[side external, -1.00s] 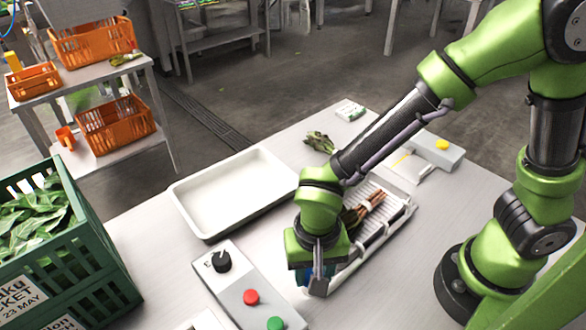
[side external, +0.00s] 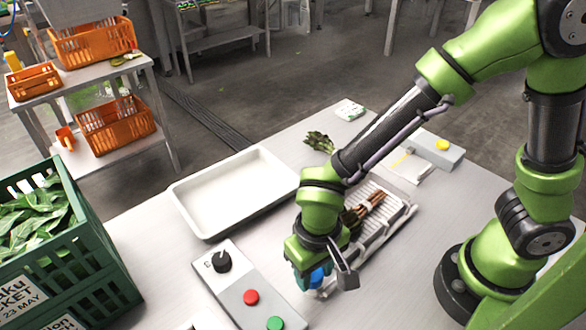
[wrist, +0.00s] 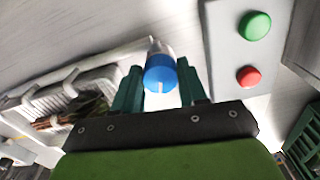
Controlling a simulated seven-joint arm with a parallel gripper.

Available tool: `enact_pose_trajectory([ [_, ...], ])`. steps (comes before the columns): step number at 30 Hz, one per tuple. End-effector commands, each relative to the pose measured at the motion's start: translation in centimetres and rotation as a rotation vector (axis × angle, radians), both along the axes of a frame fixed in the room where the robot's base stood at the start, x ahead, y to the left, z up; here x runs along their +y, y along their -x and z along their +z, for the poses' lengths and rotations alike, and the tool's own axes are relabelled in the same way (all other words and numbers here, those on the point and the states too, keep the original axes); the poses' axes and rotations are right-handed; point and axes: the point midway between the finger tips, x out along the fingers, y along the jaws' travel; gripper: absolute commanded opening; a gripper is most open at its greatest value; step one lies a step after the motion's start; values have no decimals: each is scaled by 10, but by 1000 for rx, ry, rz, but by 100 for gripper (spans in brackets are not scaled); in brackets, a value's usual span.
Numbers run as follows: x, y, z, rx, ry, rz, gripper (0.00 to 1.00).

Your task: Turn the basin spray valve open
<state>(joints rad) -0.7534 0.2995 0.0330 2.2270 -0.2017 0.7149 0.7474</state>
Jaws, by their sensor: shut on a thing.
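The spray valve has a round blue knob with a white mark (wrist: 160,74) on a pale metallic stem. In the wrist view it sits between the two teal fingers of my gripper (wrist: 159,70), which is shut on it. In the side external view the blue knob (side external: 317,278) shows partly, low beside my gripper (side external: 309,274). The wrist hides part of it, and the valve's base is hidden.
A control box with a black dial, red button and green button (side external: 235,293) stands left of my gripper. A white tray (side external: 186,206) lies behind it. A ribbed rack (side external: 397,212) holding bundled stalks is close on the right. A green crate (side external: 112,262) stands far left.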

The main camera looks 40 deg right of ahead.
Motion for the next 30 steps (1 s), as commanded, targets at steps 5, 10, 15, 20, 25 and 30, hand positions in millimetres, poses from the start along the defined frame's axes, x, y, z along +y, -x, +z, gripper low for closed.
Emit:
enact_pose_trajectory([
  [5,-1,-1,1,-1,-1,165,11],
  [10,-1,-1,1,-1,-2,326,11],
  [15,-2,-1,1,-2,-2,487,11],
  [20,-2,-2,1,-2,-1,639,11],
  [25,-3,-2,1,-2,-1,792,11],
  [30,-3,-2,1,-2,-1,923,11],
])
